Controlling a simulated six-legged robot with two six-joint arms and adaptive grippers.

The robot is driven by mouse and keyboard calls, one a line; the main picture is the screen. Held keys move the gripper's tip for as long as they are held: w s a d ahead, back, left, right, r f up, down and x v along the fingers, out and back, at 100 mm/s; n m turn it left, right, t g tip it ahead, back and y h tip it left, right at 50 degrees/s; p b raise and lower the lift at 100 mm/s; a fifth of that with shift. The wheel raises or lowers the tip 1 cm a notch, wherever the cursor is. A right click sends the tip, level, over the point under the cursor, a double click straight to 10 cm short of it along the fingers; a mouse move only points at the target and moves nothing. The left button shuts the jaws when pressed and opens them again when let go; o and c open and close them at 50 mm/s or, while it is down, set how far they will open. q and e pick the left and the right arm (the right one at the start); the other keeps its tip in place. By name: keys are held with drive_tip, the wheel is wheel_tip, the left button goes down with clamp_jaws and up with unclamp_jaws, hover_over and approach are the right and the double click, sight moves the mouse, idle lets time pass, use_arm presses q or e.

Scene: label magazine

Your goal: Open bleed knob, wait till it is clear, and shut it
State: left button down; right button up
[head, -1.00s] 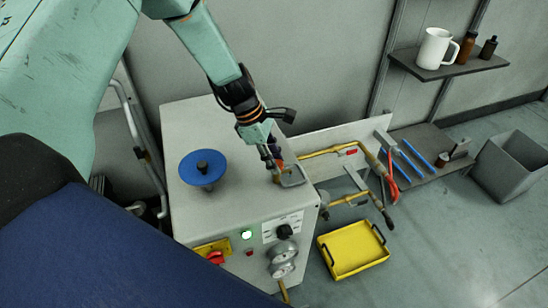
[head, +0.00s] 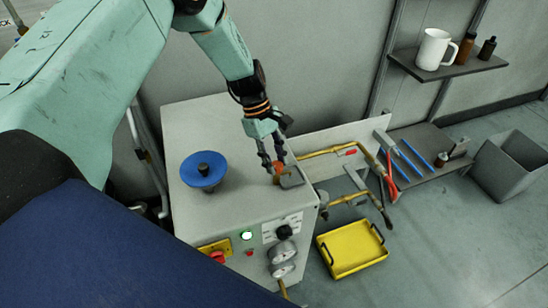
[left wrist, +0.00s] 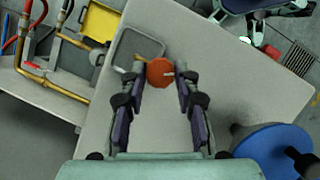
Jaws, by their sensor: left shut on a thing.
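The bleed knob (left wrist: 160,72) is an orange-red, many-sided knob on top of the light grey machine cabinet (head: 222,220). It also shows in the head view (head: 278,168), partly covered by the fingers. My left gripper (left wrist: 162,74) reaches down from above and is shut on the knob, one finger at each side. A small grey-rimmed tray (head: 292,181) lies beside the knob. My right gripper is not seen in the head view.
The front has a green lamp (head: 246,235), a red switch (head: 217,256) and gauges (head: 283,270). Brass pipes (head: 325,152) run to the right. A yellow tray (head: 350,265) lies below.

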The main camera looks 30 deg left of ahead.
use_arm(q)
drive_tip(key=m+g, duration=0.1)
drive_tip(key=m, duration=0.2)
drive_tip(key=m+g+y, duration=0.1)
drive_tip(key=m, duration=0.2)
drive_tip(key=shift+d+f, duration=0.2)
drive_tip(key=m+g+y, duration=0.1)
drive_tip(key=m, duration=0.3)
drive_tip(key=shift+d+b, duration=0.1)
drive_tip(key=shift+b, duration=0.25)
drive_tip(key=m+y, duration=0.1)
drive_tip(key=m, duration=0.1)
drive_tip(key=shift+m, duration=0.4)
drive_tip(key=m+y, duration=0.1)
drive_tip(key=m, duration=0.1)
drive_tip(key=m+y+p, duration=0.1)
drive_tip(key=m, duration=0.1)
drive_tip(key=shift+d+m, duration=0.2)
drive_tip(key=shift+m, duration=0.1)
drive_tip(key=m+y+p, duration=0.1)
drive_tip(key=m, duration=0.2)
drive_tip(key=m+y+p, duration=0.1)
drive_tip(key=m, duration=0.1)
drive_tip(key=shift+s+m+t, duration=0.1)
drive_tip(key=shift+m+t, duration=0.2)
drive_tip(key=shift+m, duration=0.1)
